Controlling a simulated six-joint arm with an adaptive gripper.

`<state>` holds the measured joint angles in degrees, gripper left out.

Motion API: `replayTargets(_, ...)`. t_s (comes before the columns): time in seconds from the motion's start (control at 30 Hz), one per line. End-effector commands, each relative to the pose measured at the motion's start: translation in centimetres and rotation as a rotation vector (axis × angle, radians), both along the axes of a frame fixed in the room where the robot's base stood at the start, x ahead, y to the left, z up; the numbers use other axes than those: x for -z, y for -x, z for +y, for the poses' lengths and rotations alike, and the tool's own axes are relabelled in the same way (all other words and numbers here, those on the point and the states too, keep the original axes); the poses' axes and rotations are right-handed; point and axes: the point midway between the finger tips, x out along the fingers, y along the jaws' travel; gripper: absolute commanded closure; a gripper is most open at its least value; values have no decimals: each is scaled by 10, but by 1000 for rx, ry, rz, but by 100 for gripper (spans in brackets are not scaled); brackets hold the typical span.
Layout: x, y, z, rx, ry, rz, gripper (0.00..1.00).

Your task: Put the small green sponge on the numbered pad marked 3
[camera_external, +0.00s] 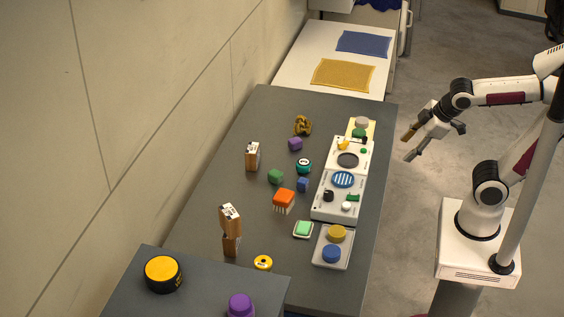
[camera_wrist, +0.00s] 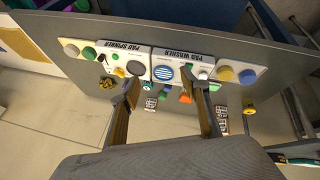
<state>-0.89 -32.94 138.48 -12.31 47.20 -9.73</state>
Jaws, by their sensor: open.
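In the external view a small dark green block (camera_external: 275,176), possibly the sponge, lies on the middle of the grey table. A lighter green block (camera_external: 303,228) sits on a small white base nearer the camera. I cannot tell for sure which is the sponge. Round pads show on the devices and trays, but no number 3 is legible. My gripper (camera_external: 409,147) is open and empty, in the air right of the table and apart from everything. In the wrist view my gripper (camera_wrist: 165,88) has its two tan fingers spread wide, with the tabletop items beyond them.
The pad washer and spinner (camera_external: 323,208) line the table's right side, between my arm and the green blocks. An orange brush (camera_external: 284,199), a blue cube (camera_external: 303,184) and a teal round item (camera_external: 304,166) crowd the dark green block. Tan boxes (camera_external: 253,155) stand left.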

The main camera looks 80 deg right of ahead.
Motion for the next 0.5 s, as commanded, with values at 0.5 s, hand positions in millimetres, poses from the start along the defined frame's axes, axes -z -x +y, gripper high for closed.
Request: replayTargets(0.5, -3, -100, -38, -417, 435, 93, 54)
